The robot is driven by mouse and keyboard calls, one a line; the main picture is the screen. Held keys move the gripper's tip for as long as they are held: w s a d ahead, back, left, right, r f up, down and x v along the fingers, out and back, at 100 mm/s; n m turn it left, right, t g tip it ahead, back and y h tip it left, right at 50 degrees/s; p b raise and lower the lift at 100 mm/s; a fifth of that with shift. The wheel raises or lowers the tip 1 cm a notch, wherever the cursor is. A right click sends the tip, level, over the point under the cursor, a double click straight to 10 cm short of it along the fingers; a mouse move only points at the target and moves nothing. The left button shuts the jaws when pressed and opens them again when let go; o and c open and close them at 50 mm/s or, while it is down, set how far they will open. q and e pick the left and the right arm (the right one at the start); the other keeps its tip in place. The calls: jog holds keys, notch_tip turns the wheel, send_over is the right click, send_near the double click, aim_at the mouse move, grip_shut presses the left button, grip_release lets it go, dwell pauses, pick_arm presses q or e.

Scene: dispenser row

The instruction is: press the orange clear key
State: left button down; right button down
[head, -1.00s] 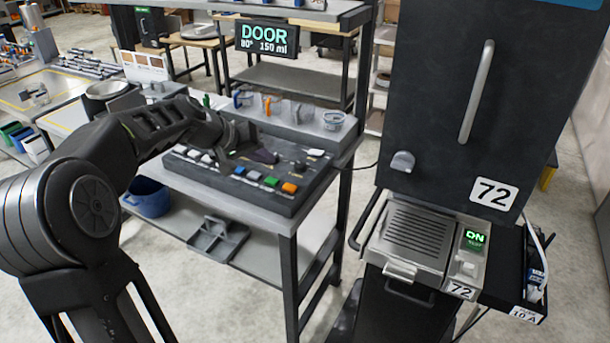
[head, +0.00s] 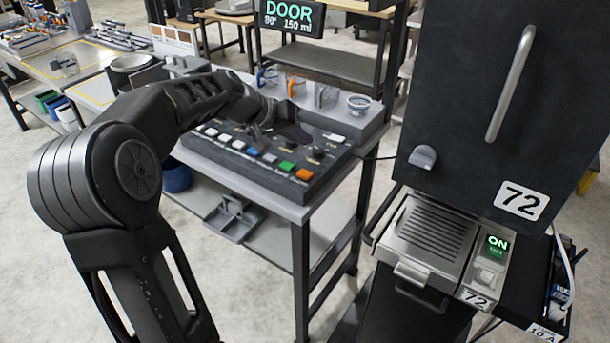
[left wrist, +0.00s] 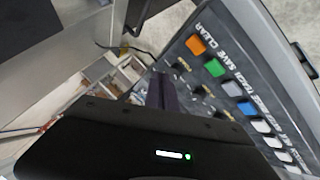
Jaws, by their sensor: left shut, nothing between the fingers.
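The orange clear key (head: 305,174) is the rightmost of the key row along the front of the dark control panel (head: 262,182). In the left wrist view the orange key (left wrist: 195,45) shows beside the printed word CLEAR. The green key (head: 286,167) sits just left of it in the head view. My left gripper (head: 296,134) is shut and empty. It is over the back right part of the panel, behind the orange key and apart from it. Its dark fingers (left wrist: 166,92) also show in the left wrist view. My right gripper is not in view.
Small knobs (head: 318,153) and a white key (head: 333,138) stand on the panel near my fingers. Several cups (head: 326,96) stand on the shelf behind. A display (head: 290,15) reads DOOR. A tall dark machine marked 72 (head: 522,201) stands to the right.

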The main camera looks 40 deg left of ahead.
pick_arm(q)
jog(key=b, duration=0.4)
send_over(302, 174)
notch_tip(302, 174, down, 6)
jog(key=shift+s+f, duration=0.1)
jog(key=shift+f+b, duration=0.4)
jog(key=shift+b, duration=0.05)
dwell(1.4)
jog(key=shift+f+b, duration=0.4)
jog(key=shift+b, duration=0.2)
jog(key=shift+f+b, duration=0.5)
jog(key=shift+b, duration=0.1)
dwell(0.5)
jog(key=shift+r, duration=0.1)
jog(key=shift+r+p, duration=0.6)
jog(key=shift+r, duration=0.2)
jog(key=shift+r, duration=0.1)
